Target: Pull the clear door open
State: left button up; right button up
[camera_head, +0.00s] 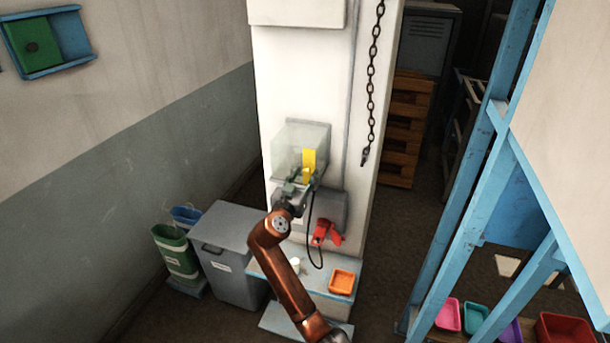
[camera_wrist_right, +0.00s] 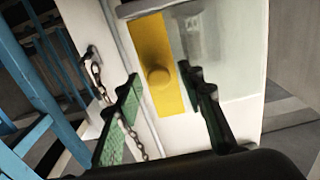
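The clear door (camera_head: 289,150) is the see-through face of a box on the white pillar, and it looks shut. A yellow strip (camera_head: 309,160) runs down its right side. In the right wrist view the yellow strip (camera_wrist_right: 150,52) carries a round yellow knob (camera_wrist_right: 159,77), and the clear pane (camera_wrist_right: 225,50) lies to its right. My right gripper (camera_head: 297,186) is just below and in front of the box. In its wrist view the right gripper (camera_wrist_right: 165,80) is open, its green-padded fingers either side of the knob; contact cannot be told. My left gripper is out of view.
A red tool (camera_head: 325,233) and a black cable hang below the box. An orange tray (camera_head: 342,281) and a white cup (camera_head: 295,265) stand on the ledge below. A grey bin (camera_head: 230,255) stands left; a chain (camera_head: 372,80) and blue frame (camera_head: 470,200) are right.

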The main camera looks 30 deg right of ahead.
grip_shut()
dwell(0.6)
